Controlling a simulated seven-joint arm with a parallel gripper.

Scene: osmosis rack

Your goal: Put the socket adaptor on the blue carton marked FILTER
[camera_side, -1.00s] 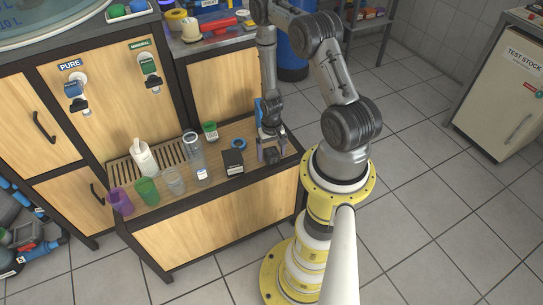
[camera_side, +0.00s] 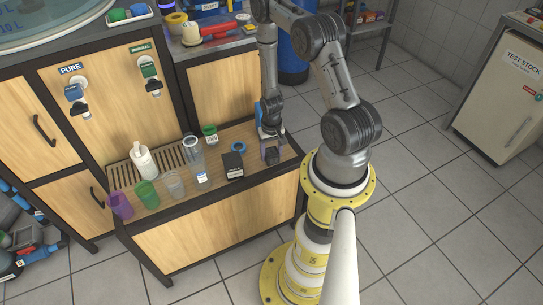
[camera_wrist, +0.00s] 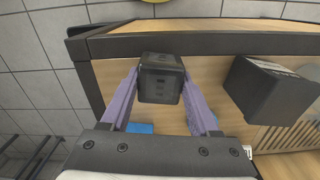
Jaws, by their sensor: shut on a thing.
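The socket adaptor is a small black block (camera_wrist: 161,78) between the lavender fingers of my gripper (camera_wrist: 165,85) in the wrist view. The fingers touch its two sides, so my gripper is shut on it. In the side view the adaptor (camera_side: 272,156) shows at the fingertips near the right end of the wooden bench top. I cannot tell whether it touches the bench. The blue carton (camera_side: 259,111) stands behind my gripper, partly hidden; its marking is not readable. A piece of blue also shows beneath the fingers in the wrist view (camera_wrist: 140,128).
A black box (camera_side: 232,165) stands left of my gripper and is large in the wrist view (camera_wrist: 272,88). The bench has a dark edge frame.

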